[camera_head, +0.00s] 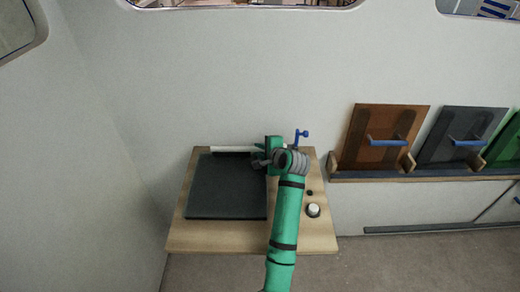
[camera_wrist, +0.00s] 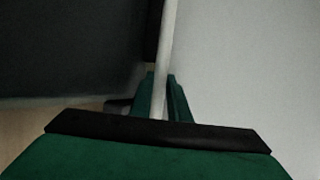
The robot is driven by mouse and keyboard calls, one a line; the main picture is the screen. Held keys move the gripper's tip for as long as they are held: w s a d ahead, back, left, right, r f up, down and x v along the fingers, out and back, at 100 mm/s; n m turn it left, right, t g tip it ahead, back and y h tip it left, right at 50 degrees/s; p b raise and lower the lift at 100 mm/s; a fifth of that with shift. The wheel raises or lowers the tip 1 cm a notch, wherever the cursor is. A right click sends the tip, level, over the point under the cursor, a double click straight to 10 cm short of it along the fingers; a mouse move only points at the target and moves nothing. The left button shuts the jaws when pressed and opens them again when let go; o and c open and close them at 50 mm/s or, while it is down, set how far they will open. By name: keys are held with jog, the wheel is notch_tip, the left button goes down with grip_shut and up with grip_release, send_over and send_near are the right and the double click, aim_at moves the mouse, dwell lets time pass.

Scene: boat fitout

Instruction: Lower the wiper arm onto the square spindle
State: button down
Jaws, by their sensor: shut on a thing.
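My gripper (camera_head: 259,156) is over the back of the wooden table, mostly hidden by my own green wrist and arm. In the wrist view its two green fingers (camera_wrist: 161,82) are shut on a slim pale rod, the wiper arm (camera_wrist: 169,30). The rod runs away from the fingers, with a dark strip beside its far part. In the head view a pale bar (camera_head: 230,149) reaches left from the fingers along the back edge of a dark square panel; it looks like the same wiper arm. I cannot pick out the square spindle in either view.
The dark panel (camera_head: 226,192) covers the left of the table (camera_head: 250,240). A white knob (camera_head: 313,209) and a small black part (camera_head: 309,193) are at right. A blue handle (camera_head: 300,136) stands behind my wrist. Boards with blue handles (camera_head: 386,140) stand on a wall rack at right.

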dwell(0.4)
jog(key=c, duration=1.6)
grip_release()
jog(key=v, duration=1)
jog(key=shift+s+d+r, duration=0.15)
jog(key=shift+s+r, duration=0.05)
jog(key=shift+s, duration=0.05)
